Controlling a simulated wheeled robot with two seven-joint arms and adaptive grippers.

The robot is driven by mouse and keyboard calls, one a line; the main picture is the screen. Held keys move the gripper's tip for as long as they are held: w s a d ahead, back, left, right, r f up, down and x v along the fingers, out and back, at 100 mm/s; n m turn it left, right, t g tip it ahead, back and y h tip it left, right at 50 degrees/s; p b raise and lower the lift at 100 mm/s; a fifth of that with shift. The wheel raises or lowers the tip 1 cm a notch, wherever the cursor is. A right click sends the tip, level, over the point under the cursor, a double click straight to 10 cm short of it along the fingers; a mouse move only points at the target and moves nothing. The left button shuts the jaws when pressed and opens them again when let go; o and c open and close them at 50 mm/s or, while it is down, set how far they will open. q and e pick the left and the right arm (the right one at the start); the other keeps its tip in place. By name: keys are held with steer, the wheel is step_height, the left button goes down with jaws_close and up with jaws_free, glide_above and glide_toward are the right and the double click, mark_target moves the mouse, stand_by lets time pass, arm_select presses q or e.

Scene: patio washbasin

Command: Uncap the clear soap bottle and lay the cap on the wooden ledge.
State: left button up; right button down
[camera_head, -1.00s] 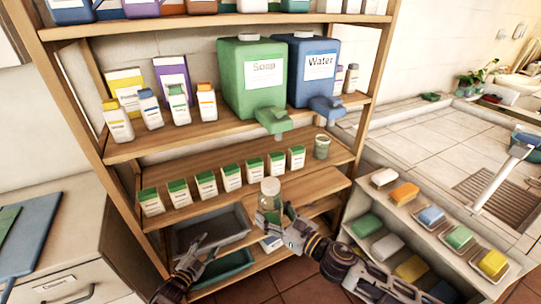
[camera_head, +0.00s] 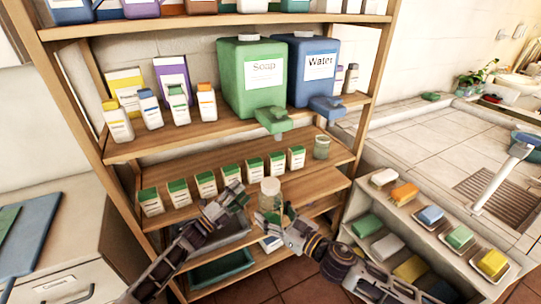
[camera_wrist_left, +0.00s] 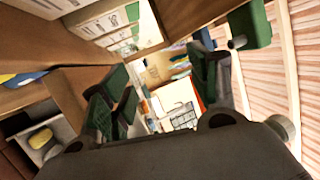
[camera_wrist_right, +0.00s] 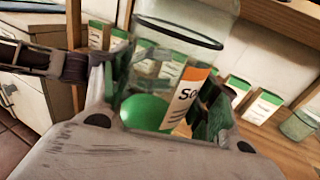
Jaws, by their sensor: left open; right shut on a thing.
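The clear soap bottle (camera_head: 269,200) stands upright in my right gripper (camera_head: 275,218), in front of the shelf, with a pale cap (camera_head: 270,185) on top. In the right wrist view the bottle (camera_wrist_right: 150,65) has an orange and white label and something green inside; its top is cut off. My right gripper's fingers are shut around its lower body. My left gripper (camera_head: 236,195) is open and empty, just left of the bottle near cap height, apart from it. Its two green-padded fingers show spread in the left wrist view (camera_wrist_left: 160,100). The wooden ledge (camera_head: 315,184) lies just behind the bottle.
A row of green-topped cartons (camera_head: 206,184) and a glass jar (camera_head: 321,147) stand on the board behind. A green soap dispenser (camera_head: 254,90) and a blue water dispenser (camera_head: 314,90) sit above. A grey tray (camera_head: 232,238) is below my left gripper. The ledge right of the bottle is clear.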

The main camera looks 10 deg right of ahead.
arm_select(q)
steer(key=s+d+r+m+g+h, duration=0.2)
steer(key=d+r+m+g, duration=0.4)
steer(key=r+m, duration=0.25)
steer(key=s+d+r+m+g+h, duration=0.25)
steer(key=d+r+m+g, duration=0.35)
steer(key=m, duration=0.3)
steer(key=s+d+r+m+g+y, duration=0.4)
steer(key=s+r+m+y, duration=0.15)
steer(key=m, duration=0.55)
steer(key=s+d+r+m+g+y, duration=0.4)
steer(key=s+m, duration=0.3)
steer(key=m, duration=0.4)
steer(key=a+r+m+t+y, duration=0.1)
steer(key=a+m+t+y, duration=0.1)
steer(key=a+m+y, duration=0.1)
steer(key=w+a+m+t+y, duration=0.1)
steer(key=a+m+t+y, duration=0.1)
steer(key=a+m+y, duration=0.1)
steer(key=a+r+m+t+y, duration=0.1)
steer(key=a+m+t+y, duration=0.1)
steer(key=m+y, duration=0.3)
steer(key=shift+w+a+r+m, duration=0.2)
steer(key=shift+a+r+m, duration=0.15)
steer(key=shift+a+m, duration=0.35)
steer(key=shift+w+a+r+m+t+y, duration=0.25)
steer(key=shift+a+r+m+t+y, duration=0.15)
steer(key=shift+a+m+t, duration=0.1)
